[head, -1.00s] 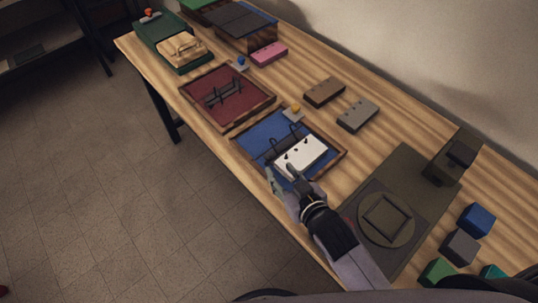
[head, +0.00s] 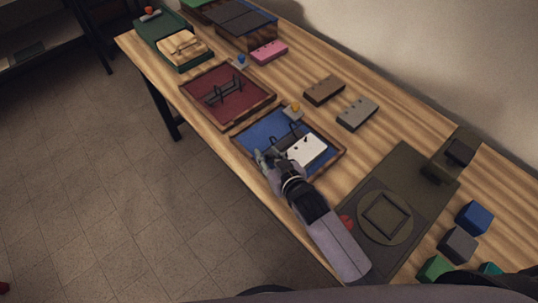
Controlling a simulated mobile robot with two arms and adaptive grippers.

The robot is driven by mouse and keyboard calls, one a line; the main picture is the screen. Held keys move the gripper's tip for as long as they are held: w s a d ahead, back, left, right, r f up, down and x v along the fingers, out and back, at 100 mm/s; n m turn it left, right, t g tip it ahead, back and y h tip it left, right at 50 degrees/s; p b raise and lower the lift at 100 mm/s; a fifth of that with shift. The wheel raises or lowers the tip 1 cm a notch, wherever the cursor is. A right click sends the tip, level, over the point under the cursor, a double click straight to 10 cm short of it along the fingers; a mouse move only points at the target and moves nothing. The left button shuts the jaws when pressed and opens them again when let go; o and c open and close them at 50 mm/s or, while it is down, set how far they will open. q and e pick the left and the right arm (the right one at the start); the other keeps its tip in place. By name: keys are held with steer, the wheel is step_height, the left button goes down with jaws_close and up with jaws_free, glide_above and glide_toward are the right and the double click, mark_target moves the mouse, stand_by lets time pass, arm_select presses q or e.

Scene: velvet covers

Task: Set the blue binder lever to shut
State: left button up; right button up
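The blue binder (head: 258,136) lies open on the table, with a blue inside and a wooden-looking rim. Dark rings stand at its middle, and a white punched block (head: 307,151) lies on its right part. A lever with a yellow knob (head: 295,108) is at its far edge. My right gripper (head: 267,158) is over the binder's near edge, left of the white block and across the binder from the yellow knob. Its fingers look spread, with nothing seen between them. My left gripper is not in view.
A red binder (head: 228,98) with a blue-knobbed lever (head: 241,62) lies to the left. Brown (head: 324,91), grey (head: 357,113) and pink (head: 269,52) punched blocks lie behind. A dark mat (head: 407,170) and several cubes are at right.

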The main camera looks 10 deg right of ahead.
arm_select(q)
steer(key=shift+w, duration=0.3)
arm_select(e)
jaws_close()
steer(key=shift+s+d+f+t+y+b, duration=0.15)
steer(key=shift+f+t+y+b, duration=0.2)
steer(key=shift+b, duration=0.6)
steer(key=shift+r+t, duration=0.1)
steer(key=shift+t, duration=0.15)
steer(key=shift+r, duration=0.2)
steer(key=shift+o, duration=1.2)
jaws_free()
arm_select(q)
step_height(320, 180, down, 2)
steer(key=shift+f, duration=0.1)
